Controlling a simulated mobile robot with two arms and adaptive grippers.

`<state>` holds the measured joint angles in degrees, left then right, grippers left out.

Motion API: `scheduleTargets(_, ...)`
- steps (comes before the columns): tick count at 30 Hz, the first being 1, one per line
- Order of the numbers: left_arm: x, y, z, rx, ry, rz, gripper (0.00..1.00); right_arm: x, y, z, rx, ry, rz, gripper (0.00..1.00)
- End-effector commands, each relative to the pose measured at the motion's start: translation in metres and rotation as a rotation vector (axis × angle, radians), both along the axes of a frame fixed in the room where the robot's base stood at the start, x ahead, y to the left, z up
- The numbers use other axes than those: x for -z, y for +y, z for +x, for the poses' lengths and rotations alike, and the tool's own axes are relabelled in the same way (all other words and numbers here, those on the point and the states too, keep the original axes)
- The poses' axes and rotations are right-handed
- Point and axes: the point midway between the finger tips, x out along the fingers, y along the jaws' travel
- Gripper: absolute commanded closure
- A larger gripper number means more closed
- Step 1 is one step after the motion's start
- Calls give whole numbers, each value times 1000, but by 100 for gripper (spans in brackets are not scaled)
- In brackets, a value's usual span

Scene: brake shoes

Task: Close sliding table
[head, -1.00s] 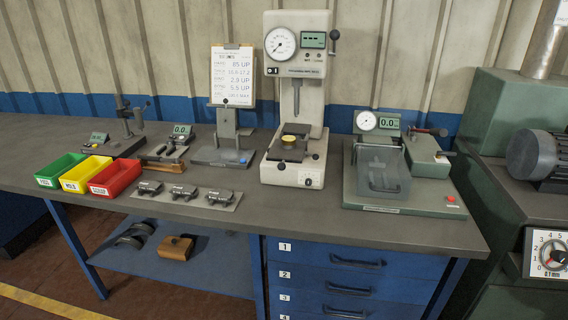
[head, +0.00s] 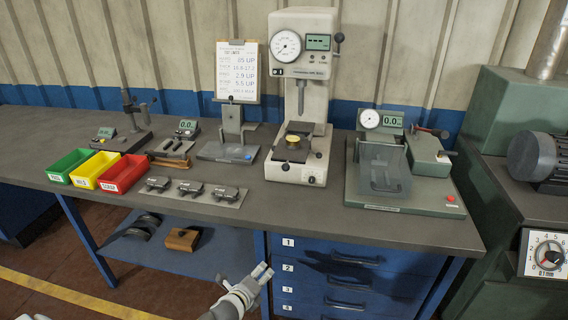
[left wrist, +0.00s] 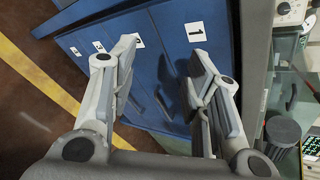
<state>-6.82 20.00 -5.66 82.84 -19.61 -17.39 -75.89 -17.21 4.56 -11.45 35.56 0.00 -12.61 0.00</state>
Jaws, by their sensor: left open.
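No part is labelled as the sliding table, and I cannot tell which one it is. A grey tester (head: 301,80) with a round dial stands at mid bench and carries a small dark table with a brass-coloured disc (head: 292,141). To its right, a green-based fixture (head: 425,204) has a clear box-like guard (head: 384,170) at its front. My left gripper (head: 262,272) is low in front of the blue drawers, below the bench top and apart from both devices. In the left wrist view its fingers (left wrist: 165,55) are spread, with nothing between them.
The bench top (head: 300,215) has a clear front strip. Green, yellow and red bins (head: 122,176) and several brake parts (head: 190,188) sit at left. Blue drawers (head: 352,258) with handles are below. A green machine (head: 510,110) stands at right.

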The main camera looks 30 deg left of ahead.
Motion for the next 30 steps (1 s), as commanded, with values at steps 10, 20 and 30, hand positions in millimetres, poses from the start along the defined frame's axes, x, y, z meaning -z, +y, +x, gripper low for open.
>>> scheduleTargets(10,-254,1,66,245,-307,759,56,-24,0,0,0,0,0,68)
scheduleTargets(20,-293,-1,79,260,-348,899,56,-27,0,0,0,0,0,68)
scheduleTargets(30,-293,4,128,260,-347,893,56,-35,0,0,0,1,0,68)
